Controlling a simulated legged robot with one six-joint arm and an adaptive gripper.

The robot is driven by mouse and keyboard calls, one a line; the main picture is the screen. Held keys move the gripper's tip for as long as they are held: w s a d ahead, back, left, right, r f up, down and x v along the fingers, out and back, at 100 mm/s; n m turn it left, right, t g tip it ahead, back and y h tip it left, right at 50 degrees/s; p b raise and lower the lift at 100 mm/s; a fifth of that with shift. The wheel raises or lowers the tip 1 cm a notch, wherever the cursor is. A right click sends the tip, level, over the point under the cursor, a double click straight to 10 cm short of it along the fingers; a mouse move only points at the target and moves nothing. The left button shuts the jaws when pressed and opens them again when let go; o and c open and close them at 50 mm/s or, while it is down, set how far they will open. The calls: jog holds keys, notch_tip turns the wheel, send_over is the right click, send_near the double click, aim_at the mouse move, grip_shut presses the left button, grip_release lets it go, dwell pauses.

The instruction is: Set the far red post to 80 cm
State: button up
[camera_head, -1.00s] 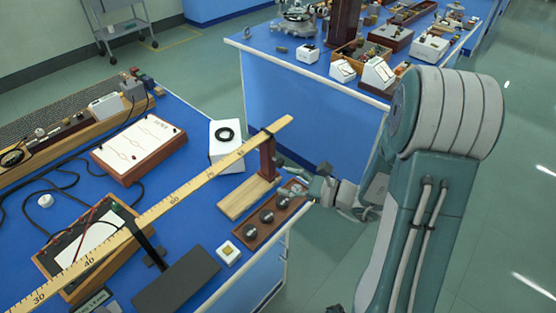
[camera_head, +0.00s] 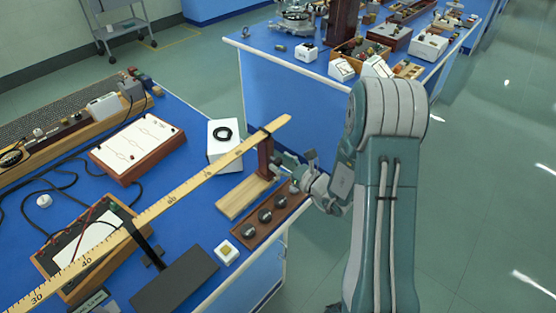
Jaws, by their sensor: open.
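The red post (camera_head: 266,158) stands upright on a pale wooden base (camera_head: 238,198), near the far end of the long yellow ruler (camera_head: 202,176). A dark clip sits on the ruler at its top. I cannot read the mark there; numbers 30 and 40 are legible at the near end. My gripper (camera_head: 282,164) is open, just right of the post, with its fingers pointing toward it. Its fingers are small in this view, and I cannot tell whether they touch the post. A black stand (camera_head: 148,245) stands under the ruler nearer to me.
A tray with dark round knobs (camera_head: 265,216) lies in front of the base, below my gripper. A white box (camera_head: 222,146) with a black ring stands behind the ruler. A small white block (camera_head: 226,252) and a dark plate (camera_head: 176,279) lie at the bench's front.

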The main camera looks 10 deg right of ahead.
jog(key=shift+w+a, duration=0.35)
jog(key=shift+w, duration=0.2)
grip_shut()
jog(key=shift+s, duration=0.1)
